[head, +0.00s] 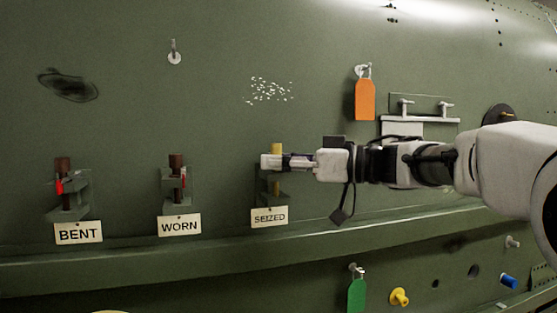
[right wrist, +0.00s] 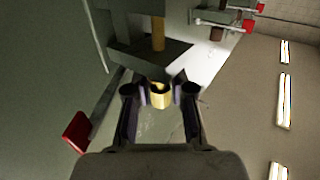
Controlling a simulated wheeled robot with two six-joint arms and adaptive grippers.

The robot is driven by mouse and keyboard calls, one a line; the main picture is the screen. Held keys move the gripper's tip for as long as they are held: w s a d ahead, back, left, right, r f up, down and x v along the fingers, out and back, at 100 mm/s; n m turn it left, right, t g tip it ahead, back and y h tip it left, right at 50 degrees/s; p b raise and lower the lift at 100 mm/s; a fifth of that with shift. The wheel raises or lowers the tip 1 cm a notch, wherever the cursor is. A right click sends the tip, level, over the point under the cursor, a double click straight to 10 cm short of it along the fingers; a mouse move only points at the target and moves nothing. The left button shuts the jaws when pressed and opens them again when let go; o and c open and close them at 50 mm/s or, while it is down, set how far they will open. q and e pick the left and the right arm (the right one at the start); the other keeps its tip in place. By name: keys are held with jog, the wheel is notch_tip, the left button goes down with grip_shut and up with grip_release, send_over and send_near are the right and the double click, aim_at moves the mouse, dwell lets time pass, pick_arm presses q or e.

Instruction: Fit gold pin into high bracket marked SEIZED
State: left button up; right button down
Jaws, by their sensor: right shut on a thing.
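My right gripper (head: 272,162) reaches in from the right and is shut on the gold pin (head: 277,149) at the high bracket (head: 272,198) marked SEIZED. The pin is upright, its top showing above the fingers and a gold part below them. In the right wrist view the pin's end (right wrist: 160,96) sits between the fingertips (right wrist: 160,93). More gold (right wrist: 158,34) shows beyond the near plate of the bracket (right wrist: 130,55), in line with the pin. The plate hides the part between, so how deep the pin sits cannot be told. My left gripper is not in view.
Brackets marked BENT (head: 78,232) and WORN (head: 180,225), each with a brown pin and red piece, stand to the left. An orange tag (head: 365,100) hangs above my right arm. A ledge (head: 150,259) runs below the brackets; a green tag (head: 356,296) hangs lower.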

jog(key=shift+f, duration=0.5)
jog(key=c, duration=0.9)
grip_release()
jog(key=shift+s+a+r, duration=0.1)
jog(key=shift+s+a, duration=0.05)
jog(key=shift+s, duration=0.15)
jog(key=shift+w, duration=0.1)
